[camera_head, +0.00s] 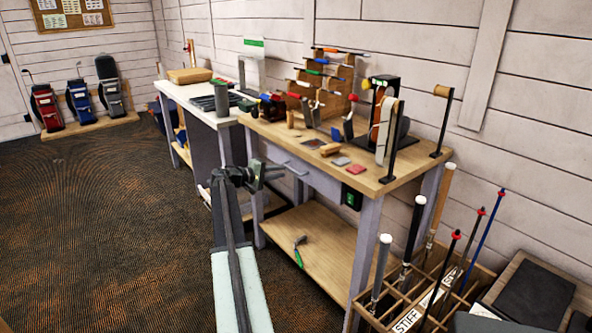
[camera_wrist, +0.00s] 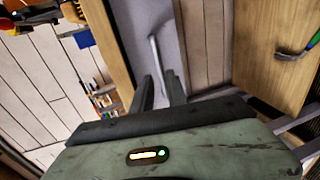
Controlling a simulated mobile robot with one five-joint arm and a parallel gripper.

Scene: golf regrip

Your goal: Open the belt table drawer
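The belt table (camera_head: 375,178) has a wooden top and a grey drawer front (camera_head: 318,182) under it, which looks flush with the frame. A pale bar handle (camera_head: 297,168) is on the drawer front. My gripper (camera_head: 272,172) is just left of the handle in the head view. In the wrist view my gripper (camera_wrist: 160,84) is open, its two dark fingers pointing at the grey drawer front (camera_wrist: 140,18). The handle (camera_wrist: 154,52) stands ahead, with its near end between the fingertips in the picture. I cannot tell whether they touch.
A green-marked switch box (camera_head: 351,195) is right of the drawer. A lower shelf (camera_head: 315,250) holds a green-handled tool (camera_head: 299,250). A club rack (camera_head: 430,290) stands at the front right. A white workbench (camera_head: 190,95) adjoins behind. The carpet (camera_head: 100,220) at left is clear.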

